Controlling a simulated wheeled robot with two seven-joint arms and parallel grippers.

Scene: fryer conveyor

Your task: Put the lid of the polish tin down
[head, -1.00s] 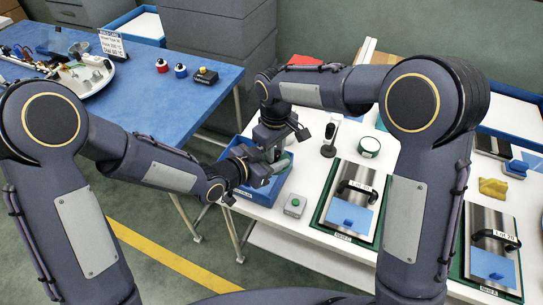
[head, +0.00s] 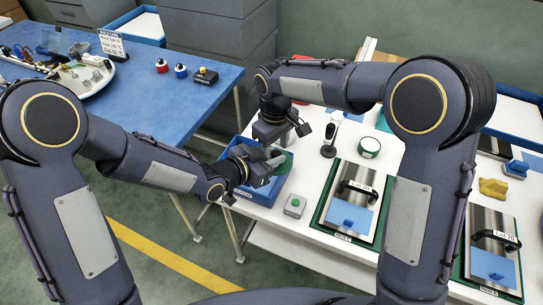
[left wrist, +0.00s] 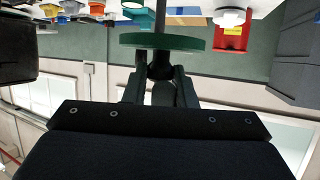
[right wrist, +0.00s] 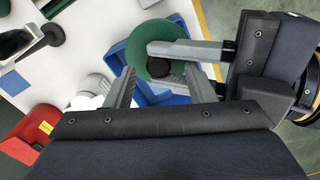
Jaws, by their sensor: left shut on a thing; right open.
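My left gripper (head: 272,164) is shut on a green disc-shaped lid (head: 285,168), above the blue bin (head: 244,208). The lid also shows in the left wrist view (left wrist: 195,44), edge-on across the fingertips, and in the right wrist view (right wrist: 143,50), with a dark round knob (right wrist: 158,68) beside the fingers. My right gripper (right wrist: 165,75) is open and empty, close to the left gripper and lid. A round container with a green top (head: 369,147) stands on the white table; I cannot tell whether it is the polish tin.
The white table (head: 270,215) holds a green-and-white button box (head: 295,206), a dark stand (head: 329,140), and metal plates with handles (head: 352,195). A blue table (head: 150,95) stands at left. Clear table surface lies around the button box.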

